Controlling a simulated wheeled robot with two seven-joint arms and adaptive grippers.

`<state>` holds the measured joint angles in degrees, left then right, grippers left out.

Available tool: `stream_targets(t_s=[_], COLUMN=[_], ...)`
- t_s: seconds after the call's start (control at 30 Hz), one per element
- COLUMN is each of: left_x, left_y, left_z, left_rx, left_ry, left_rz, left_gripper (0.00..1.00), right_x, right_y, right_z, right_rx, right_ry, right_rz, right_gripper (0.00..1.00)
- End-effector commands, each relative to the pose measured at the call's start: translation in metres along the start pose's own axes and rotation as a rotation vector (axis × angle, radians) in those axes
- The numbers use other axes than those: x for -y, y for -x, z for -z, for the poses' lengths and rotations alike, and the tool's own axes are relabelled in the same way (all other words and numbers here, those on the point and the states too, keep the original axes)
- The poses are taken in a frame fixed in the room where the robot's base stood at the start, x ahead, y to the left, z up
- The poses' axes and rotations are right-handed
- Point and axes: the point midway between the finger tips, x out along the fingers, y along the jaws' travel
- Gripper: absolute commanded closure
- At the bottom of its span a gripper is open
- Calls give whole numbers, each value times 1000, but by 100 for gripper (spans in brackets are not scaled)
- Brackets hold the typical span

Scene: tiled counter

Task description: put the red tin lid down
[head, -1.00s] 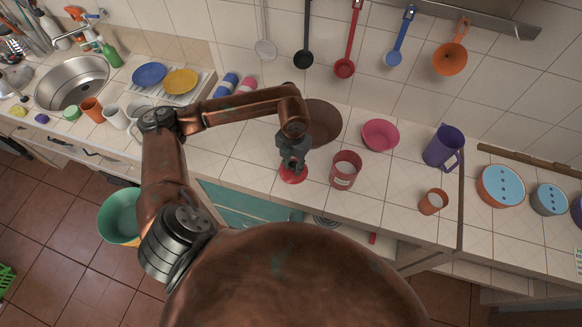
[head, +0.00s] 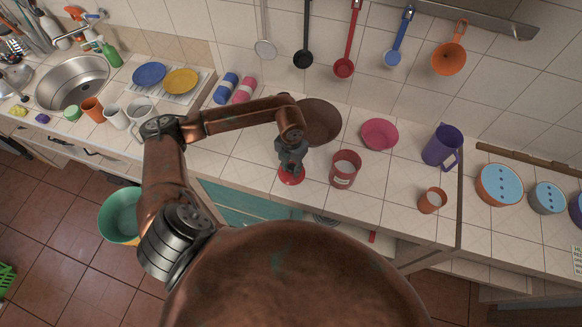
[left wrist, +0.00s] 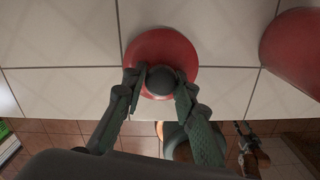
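The red tin lid (head: 291,177) is a round red disc at the counter's front edge, left of the red tin. In the left wrist view the lid (left wrist: 160,47) is flat, with a dark round knob (left wrist: 161,80) in its middle. My left gripper (left wrist: 161,84) has one finger on each side of the knob and looks shut on it. In the head view the left gripper (head: 291,168) points down over the lid and hides part of it. I cannot tell whether the lid touches the counter or hovers just above it.
The open red tin (head: 344,170) stands close right of the lid. A brown round board (head: 318,122) and pink bowl (head: 380,134) are behind; a purple jug (head: 442,147) and small orange cup (head: 432,201) are farther right. Tiles left of the lid are clear. The counter's front edge is near.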

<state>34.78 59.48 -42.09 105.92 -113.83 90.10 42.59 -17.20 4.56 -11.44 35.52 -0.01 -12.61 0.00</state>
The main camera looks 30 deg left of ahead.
Motion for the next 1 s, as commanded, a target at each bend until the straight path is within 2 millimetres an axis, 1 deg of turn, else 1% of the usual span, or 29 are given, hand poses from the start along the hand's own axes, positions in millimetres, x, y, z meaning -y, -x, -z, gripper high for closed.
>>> stream_targets(t_s=[0.03, 0.17, 0.43, 0.53, 0.57, 0.67, 0.9, 1.0], left_x=[0, 0, 0, 0, 0, 0, 0, 0], left_y=[0, 0, 0, 5, 8, 22, 73, 92], left_z=[0, 0, 0, 0, 0, -1, -1, -1], left_rx=[-1, -1, -1, -1, 1, 3, 3, 3], left_ry=[0, 0, 0, 0, 0, 0, 0, 0], left_rz=[0, 0, 0, 0, -1, 0, -2, -1], left_gripper=[68, 59, 59, 59, 59, 59, 59, 59], right_x=[0, 0, 0, 0, 0, 0, 0, 0], right_y=[0, 0, 1, 5, 3, 0, -6, -8], right_z=[0, 0, 0, 1, 1, 0, -1, -2], right_rx=[0, 0, 0, -1, -1, 0, 1, 2], right_ry=[0, 0, 0, 0, 0, 1, 1, 1], right_rz=[0, 0, 0, 0, 0, 0, 0, 0], right_gripper=[60, 60, 60, 60, 60, 60, 60, 60])
